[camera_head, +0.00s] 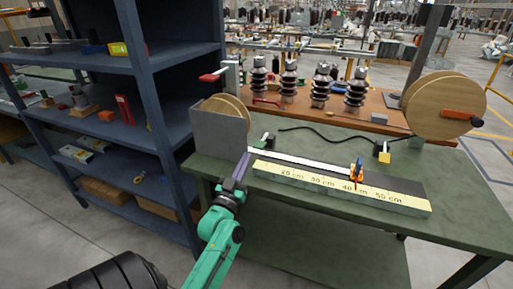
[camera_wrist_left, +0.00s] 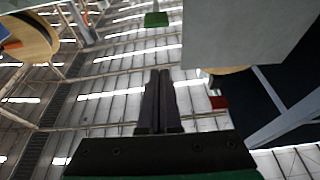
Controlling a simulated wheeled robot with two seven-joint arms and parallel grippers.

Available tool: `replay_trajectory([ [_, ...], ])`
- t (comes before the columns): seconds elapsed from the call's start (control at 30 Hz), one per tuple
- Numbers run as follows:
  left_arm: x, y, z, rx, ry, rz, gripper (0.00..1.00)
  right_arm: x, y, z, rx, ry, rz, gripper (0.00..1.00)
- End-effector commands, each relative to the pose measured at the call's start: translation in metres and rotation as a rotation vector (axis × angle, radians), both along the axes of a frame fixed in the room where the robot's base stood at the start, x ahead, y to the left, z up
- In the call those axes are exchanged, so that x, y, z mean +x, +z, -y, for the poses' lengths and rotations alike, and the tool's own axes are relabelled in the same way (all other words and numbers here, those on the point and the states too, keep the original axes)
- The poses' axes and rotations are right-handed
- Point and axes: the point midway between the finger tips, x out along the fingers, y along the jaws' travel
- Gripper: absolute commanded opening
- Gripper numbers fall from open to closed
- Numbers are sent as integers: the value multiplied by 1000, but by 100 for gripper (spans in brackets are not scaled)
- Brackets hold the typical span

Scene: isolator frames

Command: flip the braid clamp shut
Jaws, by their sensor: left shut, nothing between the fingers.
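My left gripper (camera_head: 245,158) is shut and empty at the left end of the measuring board, beside the grey box; its closed fingers also show in the left wrist view (camera_wrist_left: 161,78). A small black clamp with a green lever tip (camera_head: 264,141) stands just beyond the fingertips. A green block, likely that tip, shows ahead of the fingers in the left wrist view (camera_wrist_left: 156,19). A similar black piece with a yellow tip (camera_head: 383,152) stands farther right. I cannot tell which is the braid clamp. A pale braid strip (camera_head: 300,160) lies along the board. My right gripper is out of view.
The measuring board (camera_head: 340,184) lies on the green bench, with an orange-and-blue tool (camera_head: 356,173) on it. The grey box (camera_head: 214,138) with a wooden reel stands close left of my gripper. Insulators (camera_head: 321,86) and a large reel (camera_head: 436,104) stand behind. Blue shelves (camera_head: 151,90) are left.

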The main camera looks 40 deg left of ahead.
Motion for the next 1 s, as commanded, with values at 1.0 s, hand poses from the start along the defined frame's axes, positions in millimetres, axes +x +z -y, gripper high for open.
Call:
replay_trajectory([
  [1.0,89,-8,-30,-1,-2,-1,0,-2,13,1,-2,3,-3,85],
])
